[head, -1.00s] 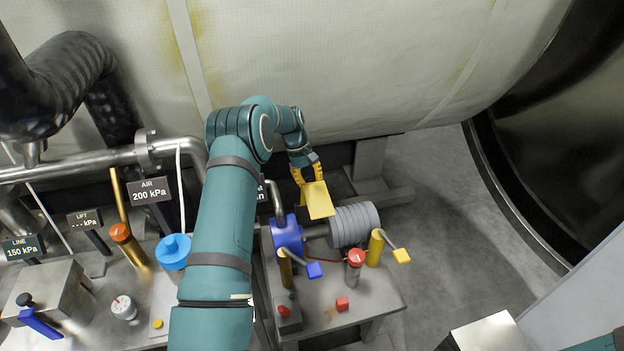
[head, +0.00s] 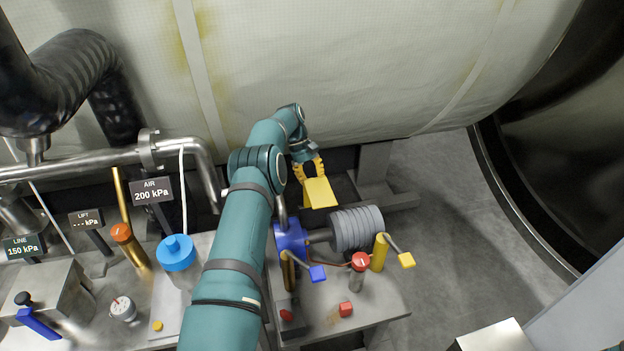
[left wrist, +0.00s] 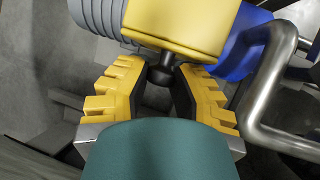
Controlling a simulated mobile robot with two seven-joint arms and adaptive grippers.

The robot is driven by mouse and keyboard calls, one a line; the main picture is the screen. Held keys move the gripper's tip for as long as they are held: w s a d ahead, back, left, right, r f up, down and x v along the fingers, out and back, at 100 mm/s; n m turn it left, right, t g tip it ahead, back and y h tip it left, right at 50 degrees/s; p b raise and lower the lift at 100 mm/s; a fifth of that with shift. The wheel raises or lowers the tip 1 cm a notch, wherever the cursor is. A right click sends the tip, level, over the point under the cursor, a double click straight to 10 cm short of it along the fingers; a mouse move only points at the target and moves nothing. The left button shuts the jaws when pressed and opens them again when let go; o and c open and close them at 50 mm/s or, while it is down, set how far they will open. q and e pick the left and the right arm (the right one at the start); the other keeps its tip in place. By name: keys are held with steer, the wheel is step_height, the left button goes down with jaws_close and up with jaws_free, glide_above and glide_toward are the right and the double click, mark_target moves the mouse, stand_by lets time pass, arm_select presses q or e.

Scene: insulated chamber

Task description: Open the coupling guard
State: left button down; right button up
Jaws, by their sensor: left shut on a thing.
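The coupling guard (head: 320,193) is a yellow cover, tipped up behind the shaft between the blue pump (head: 290,238) and the grey ribbed motor (head: 357,229). The shaft (head: 319,235) is in plain view below it. In the left wrist view the guard (left wrist: 180,25) fills the top middle, with a black knob (left wrist: 160,72) on its edge. My left gripper (head: 316,168), with yellow fingers, is at the guard's far edge. In the left wrist view its fingers (left wrist: 160,78) are closed around the knob. My right gripper is out of view.
A yellow post with a yellow-tipped lever (head: 405,260), a red-capped valve (head: 361,262) and a blue-tipped lever (head: 317,273) stand in front of the shaft. A bent pipe (left wrist: 260,95) is close beside the gripper. The pale insulated tank (head: 340,70) is behind the arm.

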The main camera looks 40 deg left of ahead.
arm_select(q)
steer(key=shift+s+f, duration=0.1)
steer(key=shift+f, duration=0.05)
steer(key=c, duration=0.7)
jaws_free()
steer(key=shift+a, duration=0.1)
steer(key=shift+c, duration=0.2)
step_height(320, 180, up, 10)
steer(key=shift+r, duration=0.1)
